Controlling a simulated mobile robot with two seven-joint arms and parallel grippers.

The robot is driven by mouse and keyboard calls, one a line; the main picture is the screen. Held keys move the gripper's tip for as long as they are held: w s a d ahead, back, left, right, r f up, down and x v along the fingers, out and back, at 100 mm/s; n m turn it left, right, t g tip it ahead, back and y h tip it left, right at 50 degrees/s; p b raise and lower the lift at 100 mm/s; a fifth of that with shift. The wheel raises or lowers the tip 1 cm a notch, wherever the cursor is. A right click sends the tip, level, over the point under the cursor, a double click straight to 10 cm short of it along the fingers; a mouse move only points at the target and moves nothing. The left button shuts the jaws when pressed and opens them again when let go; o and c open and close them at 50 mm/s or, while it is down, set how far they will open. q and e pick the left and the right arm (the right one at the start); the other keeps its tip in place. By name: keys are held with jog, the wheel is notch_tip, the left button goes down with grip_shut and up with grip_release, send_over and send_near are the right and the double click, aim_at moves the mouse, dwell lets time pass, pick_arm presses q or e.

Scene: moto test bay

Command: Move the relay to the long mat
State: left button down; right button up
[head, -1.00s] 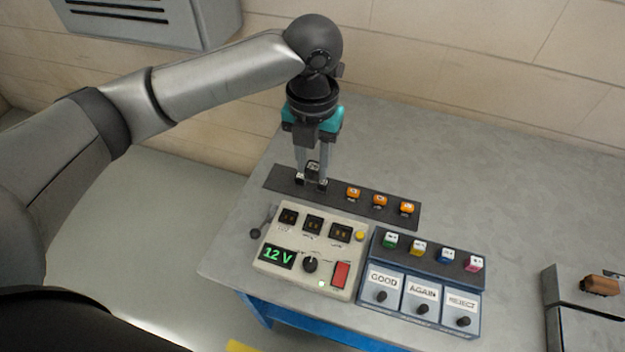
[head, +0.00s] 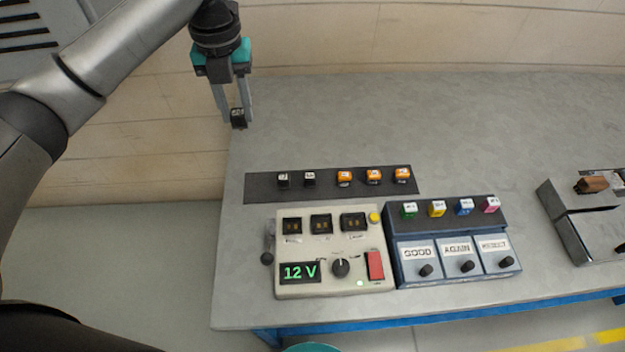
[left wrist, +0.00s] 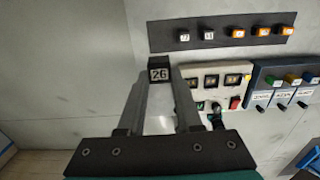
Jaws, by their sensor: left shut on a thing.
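My left gripper (head: 237,118) is shut on a small black relay (head: 238,119), held up by the back left of the bench. In the left wrist view the relay (left wrist: 159,73) shows a white label reading 26 between the fingertips. The long mat (head: 262,188) is a dark strip on the bench, to the right of and nearer than the gripper in the head view. Two black relays (head: 283,180) (head: 309,179) and three orange ones (head: 373,175) stand on it in a row. The mat's left end is bare. My right gripper is not in view.
A beige tester (head: 300,256) reading 12 V stands in front of the mat. Beside it is a blue box (head: 407,276) with GOOD, AGAIN and a third label, and several coloured blocks on top. A metal fixture (head: 575,228) is at the right. The bench behind the mat is clear.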

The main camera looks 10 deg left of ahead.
aim_at(242, 129)
pick_arm(q)
jog(key=shift+d+f, duration=0.1)
jog(key=shift+f, duration=0.35)
jog(key=shift+f+b, duration=1.45)
jog(key=shift+f, duration=8.05)
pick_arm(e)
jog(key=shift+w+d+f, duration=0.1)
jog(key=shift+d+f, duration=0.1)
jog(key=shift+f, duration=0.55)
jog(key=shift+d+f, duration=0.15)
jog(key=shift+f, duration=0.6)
pick_arm(q)
jog(key=shift+f, duration=0.15)
jog(key=c, duration=0.7)
grip_release()
jog(key=shift+o, duration=0.6)
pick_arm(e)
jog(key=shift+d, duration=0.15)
pick_arm(q)
notch_tip(242, 129, up, 12)
jog(key=shift+r+p, duration=0.15)
jog(key=shift+p, duration=0.8)
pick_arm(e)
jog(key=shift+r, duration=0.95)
